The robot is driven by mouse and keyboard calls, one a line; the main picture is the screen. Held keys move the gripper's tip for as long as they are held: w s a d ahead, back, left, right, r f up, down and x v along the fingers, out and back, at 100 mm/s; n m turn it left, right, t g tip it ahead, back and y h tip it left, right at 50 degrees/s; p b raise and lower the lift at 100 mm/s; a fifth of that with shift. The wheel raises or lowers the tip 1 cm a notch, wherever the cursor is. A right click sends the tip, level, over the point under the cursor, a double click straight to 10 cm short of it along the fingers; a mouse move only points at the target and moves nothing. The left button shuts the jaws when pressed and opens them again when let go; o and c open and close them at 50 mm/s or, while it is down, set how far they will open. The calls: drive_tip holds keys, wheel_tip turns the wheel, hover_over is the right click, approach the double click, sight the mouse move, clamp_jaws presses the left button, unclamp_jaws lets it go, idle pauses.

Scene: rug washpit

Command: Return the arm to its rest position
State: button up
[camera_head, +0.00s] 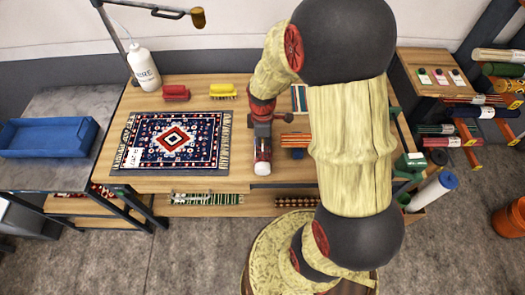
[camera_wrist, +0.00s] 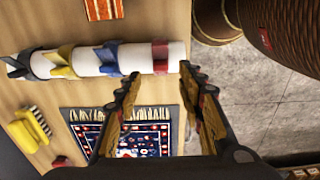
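My arm reaches up from my base and bends over the wooden table (camera_head: 195,186) in the head view. Its wrist end points down to the right of the patterned rug (camera_head: 130,165). My gripper (camera_wrist: 160,73) is open in the wrist view, with its two fingers spread and nothing held between them. A white roll with coloured bands (camera_wrist: 138,54) lies just beyond the fingertips. The gap between the fingertips and the roll cannot be told. The rug's fringed end (camera_wrist: 115,114) shows between and behind the fingers. The arm hides much of the table's right half in the head view.
A white bottle (camera_head: 144,70), a red brush (camera_head: 176,92) and a yellow brush (camera_head: 222,91) stand along the table's back. A lamp (camera_head: 197,17) overhangs there. A blue tray (camera_head: 48,138) is at left, an orange bucket (camera_head: 510,218) at right. Shelves hold rolled rugs.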

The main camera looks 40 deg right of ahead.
wheel_tip(320, 180, up, 6)
drive_tip(key=shift+r, duration=0.15)
idle(0.3)
drive_tip(key=s+a+r+m+t+b, duration=0.5)
drive_tip(key=s+a+r+m+b, duration=0.2)
drive_tip(key=s+a+r+m, duration=0.4)
wheel_tip(320, 180, up, 4)
drive_tip(key=shift+s+a+f+t, duration=0.3)
drive_tip(key=shift+s+a, duration=0.2)
drive_tip(key=shift+s, duration=0.15)
